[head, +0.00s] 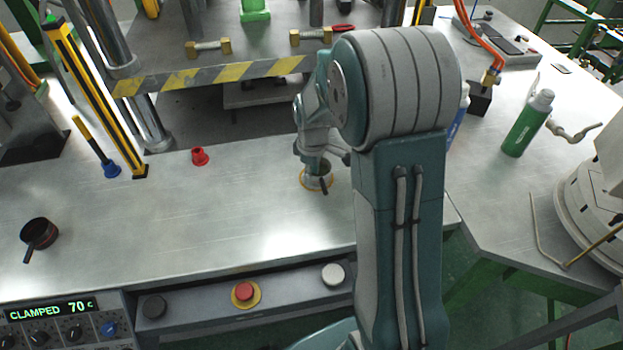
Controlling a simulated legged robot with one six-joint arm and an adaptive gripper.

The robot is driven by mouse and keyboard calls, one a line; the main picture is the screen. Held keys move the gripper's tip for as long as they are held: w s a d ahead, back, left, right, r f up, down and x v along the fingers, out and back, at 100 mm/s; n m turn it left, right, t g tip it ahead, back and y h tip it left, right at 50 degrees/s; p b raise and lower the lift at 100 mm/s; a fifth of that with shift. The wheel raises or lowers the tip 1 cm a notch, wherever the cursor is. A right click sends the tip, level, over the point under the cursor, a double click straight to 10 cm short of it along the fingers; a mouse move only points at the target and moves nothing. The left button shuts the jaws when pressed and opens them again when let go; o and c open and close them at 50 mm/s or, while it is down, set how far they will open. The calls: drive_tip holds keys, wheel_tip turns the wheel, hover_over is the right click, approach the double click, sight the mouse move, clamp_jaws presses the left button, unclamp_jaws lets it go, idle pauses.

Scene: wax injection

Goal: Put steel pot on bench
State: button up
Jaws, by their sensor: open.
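A small pot with a metallic rim and a dark handle (324,187) stands on a tan ring (305,185) on the steel bench (240,215); it looks like the steel pot. My gripper (318,168) is right above it, pointing down, with its fingers open at the pot. The gripper and wrist hide much of the pot, and I cannot tell whether the fingers touch it. Another small pot, dark with a reddish inside and a dark handle (38,233), stands at the left of the bench.
A red cup-like piece (199,156) and a blue-based tool (110,169) stand on the bench. A yellow-black post (100,105) and striped press bar (205,76) stand behind. A green bottle (528,124) is on the right table. The bench's middle left is clear.

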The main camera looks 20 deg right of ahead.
wheel_tip(320, 180, up, 10)
drive_tip(key=f, duration=0.1)
drive_tip(key=s+a+r+m+t, duration=0.2)
drive_tip(key=s+r+m, duration=0.1)
drive_tip(key=s, duration=0.4)
drive_tip(key=s+a+r+m+t, duration=0.1)
drive_tip(key=s+a+r+m, duration=0.2)
drive_tip(key=s, duration=0.4)
drive_tip(key=s+a+r+m+t, duration=0.2)
drive_tip(key=s+a+r, duration=0.1)
drive_tip(key=s+r, duration=0.2)
drive_tip(key=s, duration=0.2)
drive_tip(key=shift+s+m+t, duration=0.3)
drive_tip(key=shift+s+m, duration=0.1)
